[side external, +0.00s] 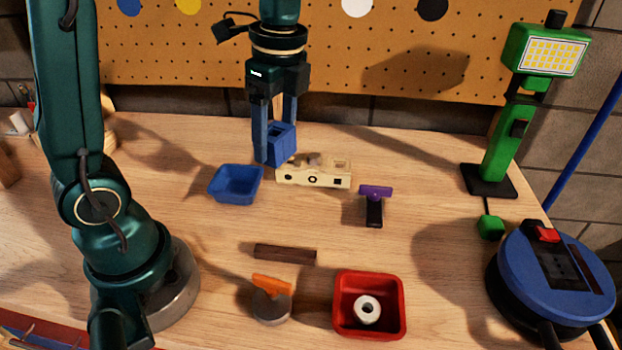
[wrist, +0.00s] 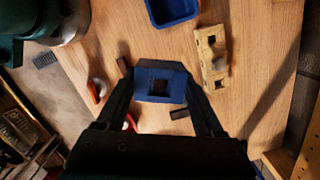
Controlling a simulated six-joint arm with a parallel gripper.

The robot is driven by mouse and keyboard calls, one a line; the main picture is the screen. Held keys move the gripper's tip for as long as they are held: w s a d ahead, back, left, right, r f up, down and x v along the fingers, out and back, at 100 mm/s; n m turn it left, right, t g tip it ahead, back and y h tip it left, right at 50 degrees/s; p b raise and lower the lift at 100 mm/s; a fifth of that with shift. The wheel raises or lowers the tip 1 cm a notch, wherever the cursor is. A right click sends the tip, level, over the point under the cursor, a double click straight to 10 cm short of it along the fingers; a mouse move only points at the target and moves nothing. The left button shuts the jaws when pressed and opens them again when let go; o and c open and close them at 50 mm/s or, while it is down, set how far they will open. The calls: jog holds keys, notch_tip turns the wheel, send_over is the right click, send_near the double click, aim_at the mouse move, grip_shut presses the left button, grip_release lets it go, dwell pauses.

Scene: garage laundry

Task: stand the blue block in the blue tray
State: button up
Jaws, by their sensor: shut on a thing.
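The blue block (side external: 282,141) has a square recess in one face and is held above the table. My gripper (side external: 275,150) is shut on it, with one finger on each side. In the wrist view the block (wrist: 160,74) sits between my gripper's fingertips (wrist: 161,88). The blue tray (side external: 235,198) is empty and stands on the table, below and to the left of the block in the side view. It also shows at the top of the wrist view (wrist: 173,20), partly cut off by the frame edge.
A cream block with holes (side external: 314,180) lies close to the tray's right. A purple-topped piece (side external: 375,192), a dark bar (side external: 285,254), an orange-topped piece (side external: 271,299) and a red tray (side external: 342,328) holding a white ring stand nearer. A green lamp (side external: 500,140) and blue cable reel (side external: 540,265) are right.

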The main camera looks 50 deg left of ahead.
jog(key=n, duration=0.2)
jog(key=w+r+n, duration=0.1)
jog(key=n, duration=0.5)
jog(key=shift+w+d+r+g+h, duration=0.15)
jog(key=shift+d+r+g+h, duration=0.15)
jog(key=n, duration=0.3)
jog(key=shift+r+n, duration=0.3)
jog(key=shift+r, duration=0.1)
jog(key=shift+s+d+n+h, duration=0.1)
jog(key=shift+s+n+h, duration=0.2)
jog(key=shift+n, duration=0.6)
jog(key=shift+w+f+m, duration=0.15)
jog(key=shift+f+m, duration=0.05)
jog(key=shift+m, duration=0.5)
jog(key=s+a+f+n, duration=0.2)
jog(key=s+a+f, duration=0.2)
jog(key=s+a, duration=1.15)
send_over(236, 192)
jog(key=f, duration=0.7)
jog(key=shift+w+f, duration=0.15)
jog(key=shift+w, duration=0.1)
jog(key=shift+f, duration=1.95)
